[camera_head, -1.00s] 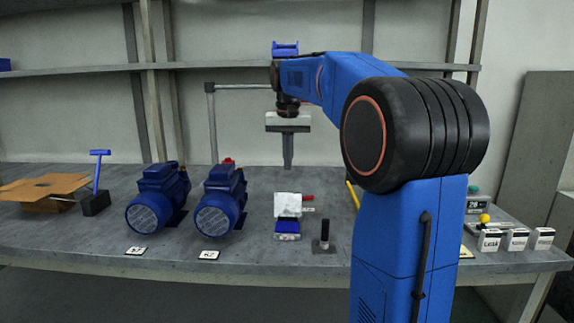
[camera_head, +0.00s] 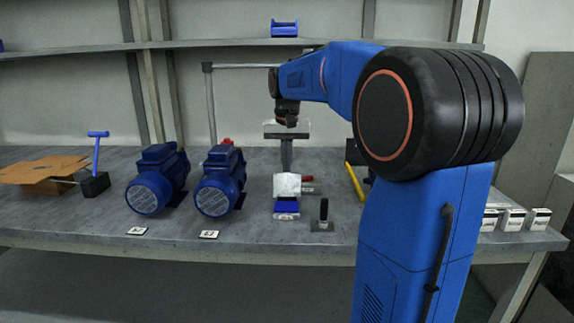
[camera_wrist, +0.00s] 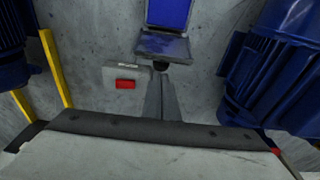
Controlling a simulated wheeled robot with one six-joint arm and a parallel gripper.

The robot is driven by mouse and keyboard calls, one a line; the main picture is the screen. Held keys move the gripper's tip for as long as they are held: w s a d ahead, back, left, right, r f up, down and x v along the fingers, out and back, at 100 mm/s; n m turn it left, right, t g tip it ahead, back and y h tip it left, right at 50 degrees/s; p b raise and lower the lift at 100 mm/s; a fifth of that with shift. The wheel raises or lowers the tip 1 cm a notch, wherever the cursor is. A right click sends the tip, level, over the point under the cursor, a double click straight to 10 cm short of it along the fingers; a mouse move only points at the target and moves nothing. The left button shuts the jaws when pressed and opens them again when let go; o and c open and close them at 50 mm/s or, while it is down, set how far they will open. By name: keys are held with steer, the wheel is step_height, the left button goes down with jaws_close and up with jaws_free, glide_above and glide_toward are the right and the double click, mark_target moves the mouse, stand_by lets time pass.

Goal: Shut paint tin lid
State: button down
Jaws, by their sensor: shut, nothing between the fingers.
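The paint tin (camera_head: 286,208) looks like a small blue box on the bench, with a pale lid (camera_head: 287,184) standing up at its back edge. In the wrist view the blue tin (camera_wrist: 168,12) is at the top, and the raised lid (camera_wrist: 163,45) shows as a darker panel below it. My gripper (camera_head: 286,168) points straight down just behind the lid, its fingers together and empty. In the wrist view the fingertips (camera_wrist: 159,72) are close to the lid's back side; I cannot tell whether they touch it.
Two blue motors (camera_head: 218,183) stand left of the tin. A small block with a red part (camera_wrist: 125,84) lies beside the fingers. A black upright peg (camera_head: 323,210) and a yellow bar (camera_head: 355,183) are to the right. The bench front is mostly clear.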

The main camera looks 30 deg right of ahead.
steer(key=shift+s+r, duration=0.1)
stand_by(0.3)
steer(key=shift+s+a, duration=0.1)
steer(key=shift+s, duration=0.05)
